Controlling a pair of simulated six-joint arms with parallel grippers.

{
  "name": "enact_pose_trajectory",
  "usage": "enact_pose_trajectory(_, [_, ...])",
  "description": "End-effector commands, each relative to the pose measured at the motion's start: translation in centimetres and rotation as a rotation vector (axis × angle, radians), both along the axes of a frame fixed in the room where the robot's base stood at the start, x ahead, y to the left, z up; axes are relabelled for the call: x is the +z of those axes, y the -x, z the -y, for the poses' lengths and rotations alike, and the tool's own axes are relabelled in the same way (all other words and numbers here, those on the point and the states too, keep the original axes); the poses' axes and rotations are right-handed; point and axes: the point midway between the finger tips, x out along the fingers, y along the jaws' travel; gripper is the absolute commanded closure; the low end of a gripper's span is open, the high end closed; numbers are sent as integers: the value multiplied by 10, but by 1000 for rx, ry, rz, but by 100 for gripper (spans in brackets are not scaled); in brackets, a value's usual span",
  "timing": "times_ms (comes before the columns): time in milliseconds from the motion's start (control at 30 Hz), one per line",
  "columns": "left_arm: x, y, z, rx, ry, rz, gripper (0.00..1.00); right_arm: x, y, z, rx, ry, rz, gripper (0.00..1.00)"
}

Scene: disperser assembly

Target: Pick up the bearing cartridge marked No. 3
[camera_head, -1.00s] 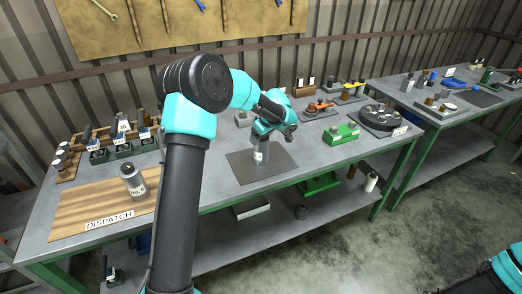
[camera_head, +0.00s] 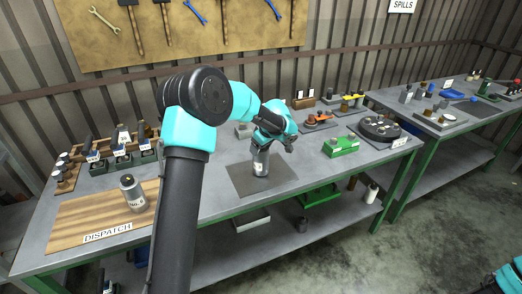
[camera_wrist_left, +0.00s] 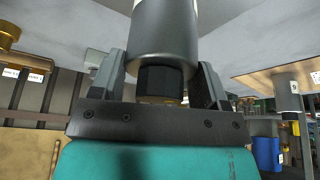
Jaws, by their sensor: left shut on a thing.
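A grey metal cylinder with a pale label (camera_head: 261,166) is upright at the dark mat (camera_head: 240,178) in the middle of the bench. I cannot read its number. My left gripper (camera_head: 263,148) is shut on its upper end from above. The left wrist view shows the grey cylinder (camera_wrist_left: 165,35) large, with its dark narrower end between the two fingers of my left gripper (camera_wrist_left: 160,78). I cannot tell whether its base touches the mat. A similar labelled cylinder (camera_head: 132,194) stands on the wooden dispatch board (camera_head: 75,228). My right gripper is out of view.
Small dark holders with labelled parts (camera_head: 122,150) stand at the back left. A green block (camera_head: 341,147) and a round dark fixture (camera_head: 380,129) stand to the right of the mat. A second bench (camera_head: 440,125) is at the far right.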

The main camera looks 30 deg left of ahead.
Motion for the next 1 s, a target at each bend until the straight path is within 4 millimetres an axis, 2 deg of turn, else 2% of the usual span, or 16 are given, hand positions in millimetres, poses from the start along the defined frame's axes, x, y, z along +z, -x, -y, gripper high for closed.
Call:
enact_pose_trajectory(267, [31, -1, 0, 1, -1, 6, 100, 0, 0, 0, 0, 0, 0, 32])
enact_pose_trajectory(467, [32, 20, 12, -2, -2, 2, 100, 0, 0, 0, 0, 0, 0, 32])
enact_pose_trajectory(1000, [41, 110, 68, -1, -1, 3, 100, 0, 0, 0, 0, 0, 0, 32])
